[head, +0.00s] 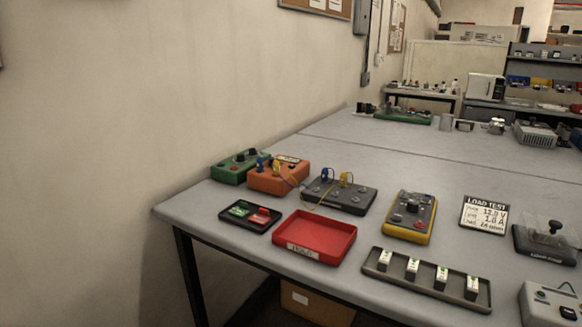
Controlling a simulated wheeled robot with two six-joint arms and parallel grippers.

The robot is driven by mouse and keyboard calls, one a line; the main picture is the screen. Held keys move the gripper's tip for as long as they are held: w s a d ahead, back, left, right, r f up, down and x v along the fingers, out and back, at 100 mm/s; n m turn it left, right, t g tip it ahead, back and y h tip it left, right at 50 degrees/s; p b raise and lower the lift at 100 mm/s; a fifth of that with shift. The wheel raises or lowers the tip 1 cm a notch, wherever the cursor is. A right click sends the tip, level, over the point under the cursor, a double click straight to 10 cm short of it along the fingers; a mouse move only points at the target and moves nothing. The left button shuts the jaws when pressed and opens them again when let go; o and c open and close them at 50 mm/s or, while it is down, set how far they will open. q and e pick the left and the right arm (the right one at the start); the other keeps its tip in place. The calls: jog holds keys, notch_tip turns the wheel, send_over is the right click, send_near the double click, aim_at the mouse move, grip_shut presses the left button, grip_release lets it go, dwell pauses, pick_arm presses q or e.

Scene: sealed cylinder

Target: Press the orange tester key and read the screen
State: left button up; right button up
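A yellow and grey tester (408,217) lies on the table right of centre, with a small red or orange round part (412,208) on its face. Any screen on it is too small to read. An orange box (278,177) stands at the back left, with blue and yellow plugs and leads. I cannot tell from here which part is the orange key. Neither of my grippers shows in the head view.
A red tray (313,237) and a black tray (250,215) sit at the front left. A grey terminal board (338,194), green box (236,166), LOAD TEST card (484,214) and slotted rack (427,279) surround the tester.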

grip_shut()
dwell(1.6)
